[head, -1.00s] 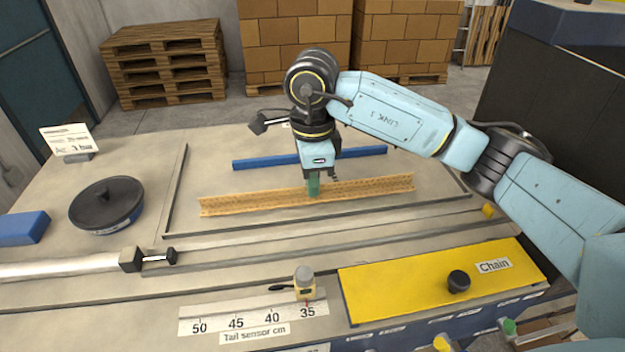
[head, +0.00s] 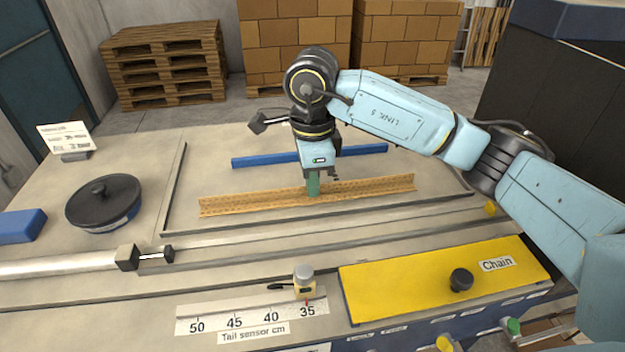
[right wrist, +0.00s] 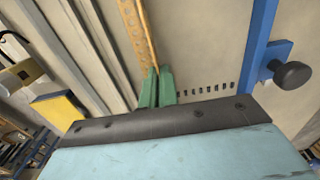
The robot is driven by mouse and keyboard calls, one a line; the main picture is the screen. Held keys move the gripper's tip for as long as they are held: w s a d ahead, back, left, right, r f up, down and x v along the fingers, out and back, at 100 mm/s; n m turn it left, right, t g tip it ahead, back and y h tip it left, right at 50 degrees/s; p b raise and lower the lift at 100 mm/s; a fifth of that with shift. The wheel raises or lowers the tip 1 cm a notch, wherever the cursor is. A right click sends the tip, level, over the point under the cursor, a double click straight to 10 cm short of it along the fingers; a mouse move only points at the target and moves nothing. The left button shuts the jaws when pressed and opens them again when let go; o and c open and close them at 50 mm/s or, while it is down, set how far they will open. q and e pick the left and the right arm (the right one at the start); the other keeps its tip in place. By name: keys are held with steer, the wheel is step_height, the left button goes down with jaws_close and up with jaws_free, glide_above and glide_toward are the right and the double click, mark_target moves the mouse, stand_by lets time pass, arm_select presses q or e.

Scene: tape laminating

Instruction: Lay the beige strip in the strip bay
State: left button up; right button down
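The beige strip (head: 250,201) is a long perforated piece lying left to right inside the framed bay (head: 180,190) on the table. My right gripper (head: 312,188) is over the middle of the strip, its green fingers down at it. In the right wrist view the fingers (right wrist: 157,88) are close together with the strip (right wrist: 138,35) between them. I cannot tell whether the strip touches the bay floor. My left gripper is not in view.
A blue bar (head: 260,161) lies behind the strip; its knob (right wrist: 293,75) shows in the right wrist view. A black round-lidded container (head: 103,203) and a blue block (head: 22,227) are at left.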

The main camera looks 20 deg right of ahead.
steer(key=shift+f+b, duration=0.35)
steer(key=shift+b, duration=0.3)
stand_by(0.9)
steer(key=c, duration=1.6)
jaws_free()
steer(key=shift+r, duration=0.15)
steer(key=shift+r+p, duration=1.55)
steer(key=shift+r, duration=1.3)
